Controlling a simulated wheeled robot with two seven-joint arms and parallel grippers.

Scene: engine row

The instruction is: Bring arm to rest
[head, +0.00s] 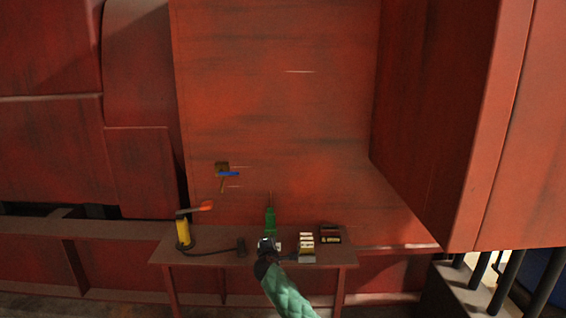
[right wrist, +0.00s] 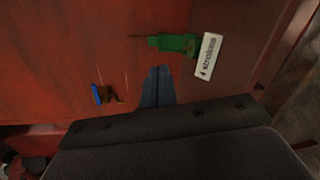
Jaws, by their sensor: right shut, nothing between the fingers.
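My right arm (head: 288,294), in a green sleeve, comes in from the bottom of the head view. My right gripper (head: 267,246) is over the narrow table, in front of a green tool with a thin rod (head: 270,220). In the right wrist view my right gripper (right wrist: 157,86) has its two fingers together with nothing between them. The green tool (right wrist: 178,43) lies beyond the fingertips there, apart from them, with a white lettered label (right wrist: 208,56) beside it. My left gripper is in neither view.
A narrow table (head: 205,259) stands before a large red wall (head: 275,110). A yellow tool with an orange end (head: 184,232) stands at its left, small boxes (head: 307,243) at its right. A blue and brown item (head: 224,172) is on the wall. A red block (head: 440,110) juts out right.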

